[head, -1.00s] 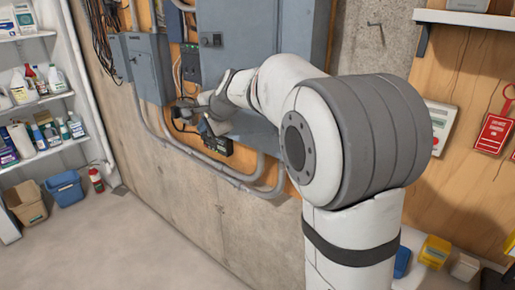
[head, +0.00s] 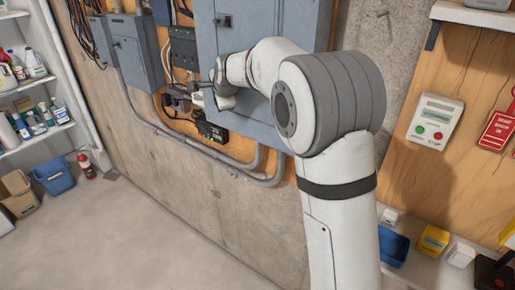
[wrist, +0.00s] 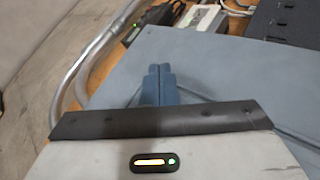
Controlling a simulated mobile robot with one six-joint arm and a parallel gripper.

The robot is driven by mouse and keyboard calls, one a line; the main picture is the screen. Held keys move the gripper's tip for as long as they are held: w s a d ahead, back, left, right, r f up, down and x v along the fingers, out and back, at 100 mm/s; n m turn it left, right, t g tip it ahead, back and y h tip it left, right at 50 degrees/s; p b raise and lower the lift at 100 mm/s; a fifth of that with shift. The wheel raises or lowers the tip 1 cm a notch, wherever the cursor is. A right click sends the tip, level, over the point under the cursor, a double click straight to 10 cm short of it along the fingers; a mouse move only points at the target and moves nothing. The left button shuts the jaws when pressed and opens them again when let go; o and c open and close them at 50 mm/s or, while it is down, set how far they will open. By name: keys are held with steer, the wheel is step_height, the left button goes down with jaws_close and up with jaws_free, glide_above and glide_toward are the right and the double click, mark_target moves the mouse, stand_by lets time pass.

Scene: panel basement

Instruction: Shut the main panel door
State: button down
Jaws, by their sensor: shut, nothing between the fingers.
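The main panel door is the large grey metal front (head: 265,25) on the wall, with a small dark latch near its left edge. My arm crosses in front of its lower part. The door looks about flat to its box, but I cannot tell whether a gap remains. My gripper (head: 205,92) is at the door's lower left in the head view, small and partly merged with the dark devices behind. In the wrist view my gripper's two blue-grey fingers (wrist: 157,82) are together and empty, over the grey metal sheet (wrist: 230,70) near its corner. Contact is unclear.
A smaller grey box (head: 138,50) and black devices (head: 210,128) sit left of the panel, with grey conduit (head: 225,158) curving below. A red-and-green button box (head: 435,120) hangs at right. Bins (head: 395,247) stand lower right. The floor at lower left is clear.

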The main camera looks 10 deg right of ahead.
steer(key=shift+w+d, duration=0.15)
steer(key=shift+w, duration=0.1)
stand_by(0.4)
steer(key=shift+s, duration=0.1)
